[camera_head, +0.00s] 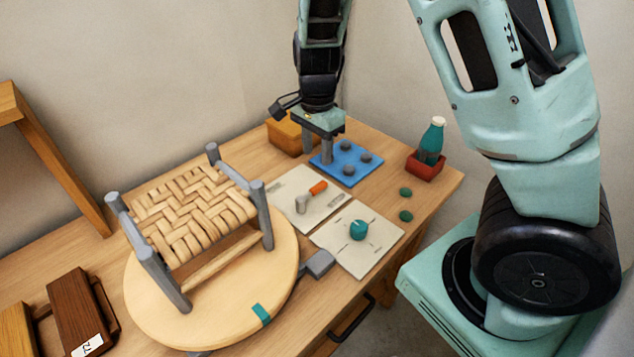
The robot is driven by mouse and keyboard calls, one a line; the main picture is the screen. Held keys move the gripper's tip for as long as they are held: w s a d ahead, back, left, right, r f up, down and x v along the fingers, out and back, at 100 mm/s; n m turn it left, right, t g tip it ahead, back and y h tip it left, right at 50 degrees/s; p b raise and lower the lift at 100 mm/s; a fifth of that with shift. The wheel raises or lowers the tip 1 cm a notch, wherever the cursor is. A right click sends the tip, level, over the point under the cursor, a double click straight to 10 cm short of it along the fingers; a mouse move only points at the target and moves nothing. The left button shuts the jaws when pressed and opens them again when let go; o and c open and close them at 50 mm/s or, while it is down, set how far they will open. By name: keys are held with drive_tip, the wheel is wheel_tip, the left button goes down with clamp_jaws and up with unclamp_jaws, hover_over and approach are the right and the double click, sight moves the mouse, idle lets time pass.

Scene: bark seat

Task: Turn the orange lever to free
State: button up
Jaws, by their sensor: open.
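The orange lever (318,188) sits on a pale square plate (291,184) on the wooden table. It joins a grey pivot post (302,203), and its orange end points to the upper right. Small markings on the plate are too small to read. My gripper (318,158) is open above the near-left edge of the blue tray, pointing down, with its fingers behind the lever in the picture. The gripper is apart from the lever and holds nothing that I can see.
A woven seat frame (190,215) stands on a round turntable (212,318) at left. A second plate (382,250) bears a teal knob (359,230).

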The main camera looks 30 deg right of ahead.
sight(317, 186)
wheel_tip(317, 186, down, 10)
drive_tip(key=shift+f, duration=0.2)
clamp_jaws()
